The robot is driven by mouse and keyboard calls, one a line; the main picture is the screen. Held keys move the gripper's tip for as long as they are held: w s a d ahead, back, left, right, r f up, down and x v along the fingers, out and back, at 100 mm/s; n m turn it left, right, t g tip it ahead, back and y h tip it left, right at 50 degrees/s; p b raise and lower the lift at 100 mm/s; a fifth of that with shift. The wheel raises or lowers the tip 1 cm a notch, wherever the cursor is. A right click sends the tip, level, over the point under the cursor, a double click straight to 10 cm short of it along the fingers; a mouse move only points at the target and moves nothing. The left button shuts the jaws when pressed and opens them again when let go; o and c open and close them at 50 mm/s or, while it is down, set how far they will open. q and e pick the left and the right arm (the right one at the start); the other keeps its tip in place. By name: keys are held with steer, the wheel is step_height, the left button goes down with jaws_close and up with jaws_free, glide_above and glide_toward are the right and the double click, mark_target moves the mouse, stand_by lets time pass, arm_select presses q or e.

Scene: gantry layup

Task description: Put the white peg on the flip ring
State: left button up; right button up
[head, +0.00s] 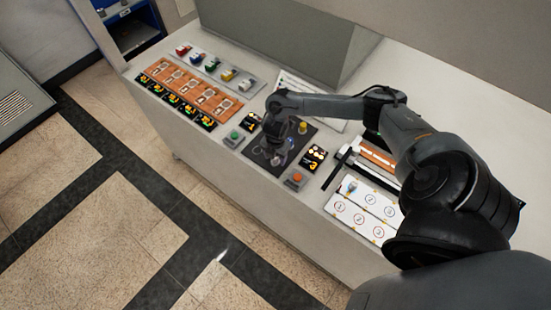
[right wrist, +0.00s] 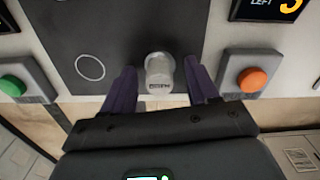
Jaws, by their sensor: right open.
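A white peg (right wrist: 159,72), a short upright cylinder with a small dark marking low on its side, stands on the dark mat (right wrist: 125,22) near the mat's front edge. My right gripper (right wrist: 160,84) is open, with one purple finger on each side of the peg; contact cannot be told. In the head view my right gripper (head: 276,153) is low over the mat and the peg is hard to make out. A thin white ring outline (right wrist: 90,67) lies on the mat left of the peg, empty. No readable label marks it as the flip ring. My left gripper is not in view.
A green button (head: 234,135) and an orange button (head: 297,177) flank the mat. A yellow cylinder (head: 302,128) stands at the mat's back. Black card panels, an orange board (head: 190,92) and a white board with circles (head: 345,207) share the counter.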

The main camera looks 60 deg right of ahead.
steer(key=shift+c, duration=0.2)
jaws_close()
steer(key=shift+r, duration=0.2)
